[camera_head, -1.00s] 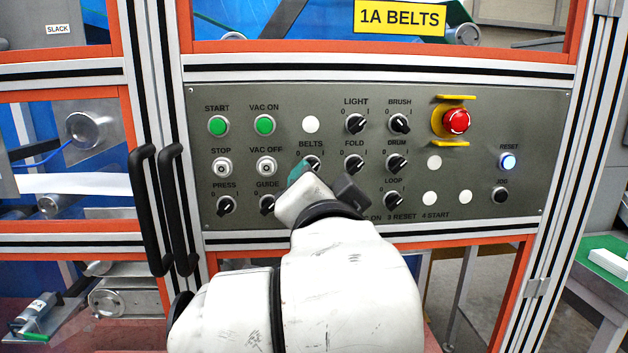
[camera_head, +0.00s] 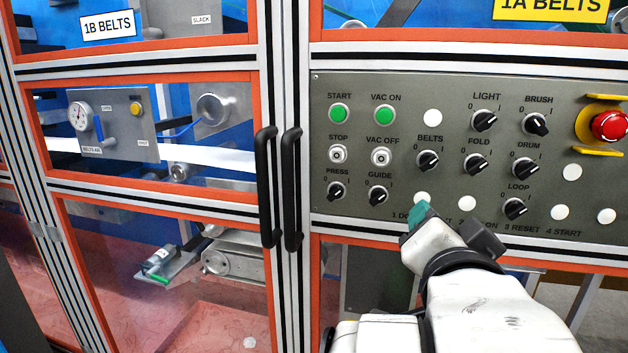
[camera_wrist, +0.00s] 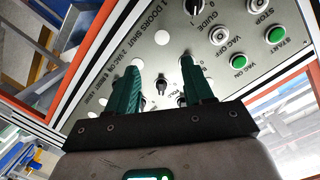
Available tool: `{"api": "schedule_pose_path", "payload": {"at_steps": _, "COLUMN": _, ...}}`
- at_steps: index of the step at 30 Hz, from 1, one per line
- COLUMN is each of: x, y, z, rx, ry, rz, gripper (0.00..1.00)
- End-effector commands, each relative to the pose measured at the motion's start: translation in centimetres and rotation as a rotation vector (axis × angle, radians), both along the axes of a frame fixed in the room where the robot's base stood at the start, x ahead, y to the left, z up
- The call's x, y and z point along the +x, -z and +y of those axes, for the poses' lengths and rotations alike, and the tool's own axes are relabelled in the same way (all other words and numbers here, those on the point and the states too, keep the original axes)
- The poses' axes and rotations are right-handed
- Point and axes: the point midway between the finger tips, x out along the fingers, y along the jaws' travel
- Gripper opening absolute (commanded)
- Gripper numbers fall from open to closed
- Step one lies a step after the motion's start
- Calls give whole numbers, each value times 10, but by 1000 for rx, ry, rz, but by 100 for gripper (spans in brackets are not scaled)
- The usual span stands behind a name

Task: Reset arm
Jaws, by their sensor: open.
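My gripper (camera_head: 455,222) is at the end of my white arm, in front of the lower edge of the grey control panel (camera_head: 400,83). In the wrist view its two green fingers (camera_wrist: 162,100) are apart, with nothing between them. The panel lies beyond the fingertips; I cannot tell the exact gap. The BELTS knob (camera_head: 428,160), FOLD knob (camera_head: 477,163) and LOOP knob (camera_head: 515,208) show above and to the right of the gripper. My gripper hides part of the panel's bottom lettering.
Two black door handles (camera_head: 292,190) stick out left of the panel. A red emergency stop (camera_head: 609,126) with yellow guards is at the right. Orange-framed clear doors with machinery behind fill the left, including a gauge (camera_head: 79,116).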

Motion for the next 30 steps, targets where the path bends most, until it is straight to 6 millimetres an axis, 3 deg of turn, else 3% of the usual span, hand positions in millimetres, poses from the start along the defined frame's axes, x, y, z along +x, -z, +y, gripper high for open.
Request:
{"api": "schedule_pose_path", "payload": {"at_steps": 4, "x": -2, "y": 87, "z": -30, "rx": -162, "ry": -47, "rz": 274, "gripper": 51}}
{"api": "schedule_pose_path", "payload": {"at_steps": 8, "x": -23, "y": 166, "z": -57, "rx": -271, "ry": -120, "rz": 520, "gripper": 51}}
{"api": "schedule_pose_path", "payload": {"at_steps": 14, "x": -94, "y": 280, "z": -93, "rx": -360, "ry": -278, "rz": 892, "gripper": 51}}
{"api": "schedule_pose_path", "payload": {"at_steps": 18, "x": -164, "y": 344, "z": -106, "rx": -362, "ry": -420, "rz": 1120, "gripper": 51}}
{"api": "schedule_pose_path", "payload": {"at_steps": 24, "x": -255, "y": 397, "z": -106, "rx": -313, "ry": -610, "rz": 1333, "gripper": 51}}
{"api": "schedule_pose_path", "payload": {"at_steps": 27, "x": -281, "y": 409, "z": -102, "rx": -291, "ry": -670, "rz": 1383, "gripper": 51}}
{"api": "schedule_pose_path", "payload": {"at_steps": 30, "x": -293, "y": 414, "z": -100, "rx": -280, "ry": -700, "rz": 1402, "gripper": 51}}
